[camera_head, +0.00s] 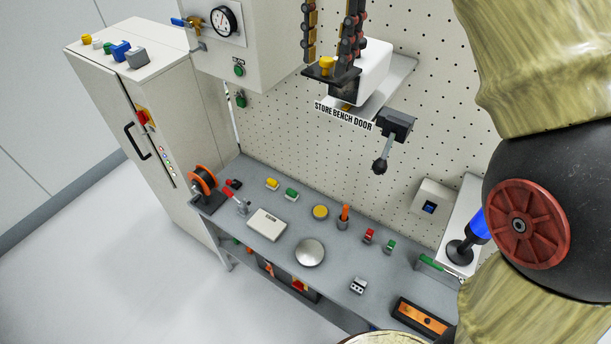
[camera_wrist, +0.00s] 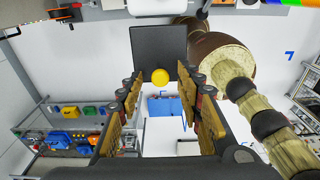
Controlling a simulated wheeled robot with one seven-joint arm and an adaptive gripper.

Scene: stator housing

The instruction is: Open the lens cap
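No part is labelled as a lens cap. A dark flat plate with a yellow knob (camera_head: 327,65) on it sits at the front of a white box (camera_head: 370,70) on the wall shelf, and looks like the cap. In the wrist view the dark plate (camera_wrist: 158,45) is straight ahead, with the yellow knob (camera_wrist: 160,77) near its lower edge. My gripper (camera_head: 328,57) is open, its fingers on either side of the knob. The gripper's fingertips (camera_wrist: 160,70) show gaps to the knob in the wrist view. I cannot tell how far they reach past it.
The grey bench (camera_head: 285,275) below holds a silver disc (camera_head: 310,252) and several small parts. A grey cabinet (camera_head: 238,40) hangs left of the shelf.

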